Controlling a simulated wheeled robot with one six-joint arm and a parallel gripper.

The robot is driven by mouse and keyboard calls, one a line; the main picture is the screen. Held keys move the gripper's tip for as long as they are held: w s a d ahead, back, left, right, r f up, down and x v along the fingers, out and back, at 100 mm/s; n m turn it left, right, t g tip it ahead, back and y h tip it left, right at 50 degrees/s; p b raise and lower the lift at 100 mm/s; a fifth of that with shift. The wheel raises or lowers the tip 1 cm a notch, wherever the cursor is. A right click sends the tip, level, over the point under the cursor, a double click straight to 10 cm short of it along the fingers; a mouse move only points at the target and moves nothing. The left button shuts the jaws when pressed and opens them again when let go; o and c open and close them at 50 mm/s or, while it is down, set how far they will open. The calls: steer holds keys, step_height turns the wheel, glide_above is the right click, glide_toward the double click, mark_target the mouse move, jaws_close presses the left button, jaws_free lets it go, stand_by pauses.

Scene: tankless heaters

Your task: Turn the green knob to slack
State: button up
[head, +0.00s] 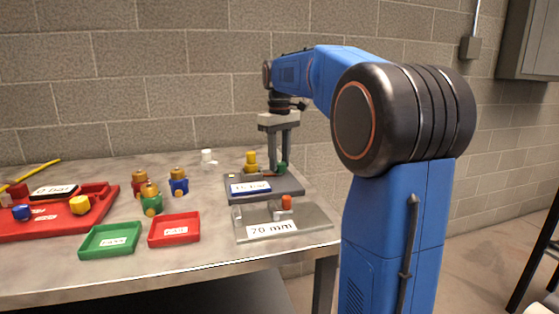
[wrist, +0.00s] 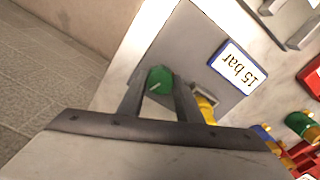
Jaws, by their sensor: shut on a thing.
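The green knob (head: 282,168) sits at the right back of a grey block, and it also shows in the wrist view (wrist: 159,79) with a pale mark on its face. My gripper (head: 280,165) points straight down over it. In the wrist view its two fingers (wrist: 159,88) stand on either side of the knob and are shut on it. The fingers hide part of the knob's sides. The grey block (head: 290,186) carries a blue-framed "15 bar" label (wrist: 238,64) and a yellow knob-like part (head: 250,161) left of my gripper. I cannot read any slack marking.
A clear plate (head: 300,226) labelled "70 mm" with an orange-topped part (head: 286,202) lies in front. Green (head: 110,240) and red (head: 174,229) trays, a large red tray (head: 60,226) and several small brass-topped valves (head: 151,199) stand left.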

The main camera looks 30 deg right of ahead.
mark_target(280, 163)
steer(key=shift+n, duration=1.5)
steer(key=o, duration=1)
steer(key=shift+o, duration=0.2)
steer(key=shift+r, duration=0.15)
step_height(280, 163, up, 17)
